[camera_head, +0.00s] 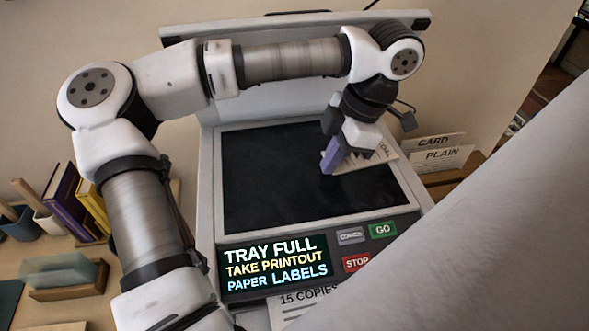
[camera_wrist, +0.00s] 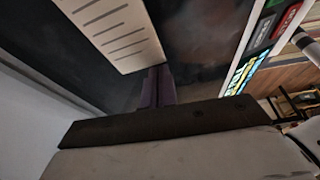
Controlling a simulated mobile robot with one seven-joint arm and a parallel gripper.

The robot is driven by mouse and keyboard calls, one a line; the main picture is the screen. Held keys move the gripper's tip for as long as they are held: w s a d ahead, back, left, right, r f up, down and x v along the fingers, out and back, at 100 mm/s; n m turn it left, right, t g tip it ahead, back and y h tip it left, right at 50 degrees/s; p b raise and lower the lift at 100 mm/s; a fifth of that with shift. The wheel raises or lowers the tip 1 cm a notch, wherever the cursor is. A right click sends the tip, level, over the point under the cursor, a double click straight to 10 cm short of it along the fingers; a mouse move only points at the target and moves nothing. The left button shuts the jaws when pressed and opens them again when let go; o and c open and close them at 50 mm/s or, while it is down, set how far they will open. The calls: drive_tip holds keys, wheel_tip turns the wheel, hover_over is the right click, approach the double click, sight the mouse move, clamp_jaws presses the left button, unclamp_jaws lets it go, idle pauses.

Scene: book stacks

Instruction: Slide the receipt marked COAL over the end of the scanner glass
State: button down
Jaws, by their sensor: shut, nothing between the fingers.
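The receipt (camera_head: 365,162) is a pale slip lying at the right side of the dark scanner glass (camera_head: 270,175). The letters "OAL" show near its upper right end, and my gripper covers part of it. My gripper (camera_head: 328,168) is shut, with its purple fingertips down at the receipt's left end. In the wrist view the receipt (camera_wrist: 115,30) shows grey printed lines, and the purple fingers (camera_wrist: 158,85) are together at its near end. I cannot tell whether the fingertips press on the paper or on the glass beside it.
The scanner's panel has a lit display (camera_head: 275,265) reading "TRAY FULL", a green GO button (camera_head: 382,230) and a red STOP button (camera_head: 356,263). Cards marked CARD and PLAIN (camera_head: 441,158) stand in a wooden holder right of the scanner. Books (camera_head: 75,200) stand at left. The glass left of my gripper is clear.

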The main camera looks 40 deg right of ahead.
sight(351, 167)
drive_tip(key=d, duration=0.1)
drive_tip(key=s+d, duration=0.1)
drive_tip(key=d, duration=0.1)
drive_tip(key=s+d, duration=0.1)
drive_tip(key=d, duration=0.1)
drive_tip(key=shift+s+d+b, duration=0.1)
drive_tip(key=shift+s+b, duration=0.15)
drive_tip(key=shift+b, duration=0.05)
drive_tip(key=shift+w+a, duration=0.15)
drive_tip(key=shift+a, duration=0.25)
wheel_tip(351, 167, up, 5)
drive_tip(key=shift+d+r+b, duration=0.1)
drive_tip(key=shift+d+b, duration=0.05)
drive_tip(key=shift+b, duration=0.5)
drive_tip(key=s+d, duration=0.4)
drive_tip(key=d, duration=0.5)
drive_tip(key=s+d, duration=0.5)
drive_tip(key=d, duration=0.4)
drive_tip(key=shift+d, duration=0.25)
drive_tip(key=c, duration=2.1)
unclamp_jaws()
